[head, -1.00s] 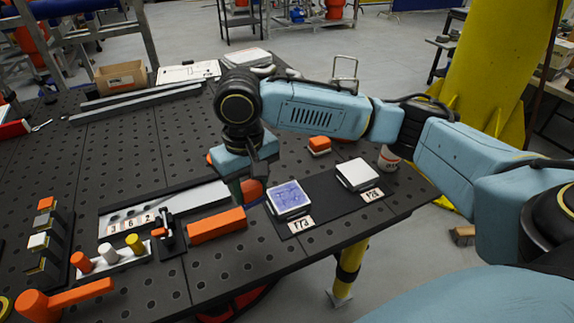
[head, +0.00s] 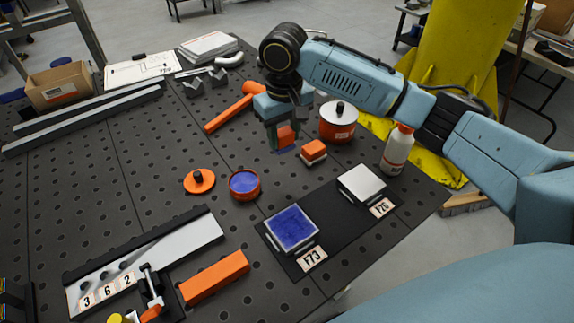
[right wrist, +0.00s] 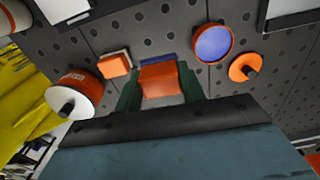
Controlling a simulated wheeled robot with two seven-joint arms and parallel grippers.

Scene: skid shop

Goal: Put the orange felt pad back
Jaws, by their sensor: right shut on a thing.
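My right gripper (head: 285,142) is shut on the orange felt pad (head: 287,135), an orange block with a blue underside. It is at the back right of the perforated table, just left of another orange block with a white base (head: 313,151). The right wrist view shows the pad (right wrist: 160,80) between both fingers, its blue edge partly hidden. I cannot tell whether the pad touches the table. An open orange tin with blue inside (head: 244,185) stands nearer, its orange lid (head: 199,181) beside it. My left gripper is not in view.
A blue-coated square plate (head: 291,229) and a white one (head: 361,184) sit on a black mat (head: 330,218). An orange pot (head: 338,122) and a white bottle (head: 397,152) stand close right of the gripper. An orange mallet (head: 232,107) lies left. The table's centre-left is clear.

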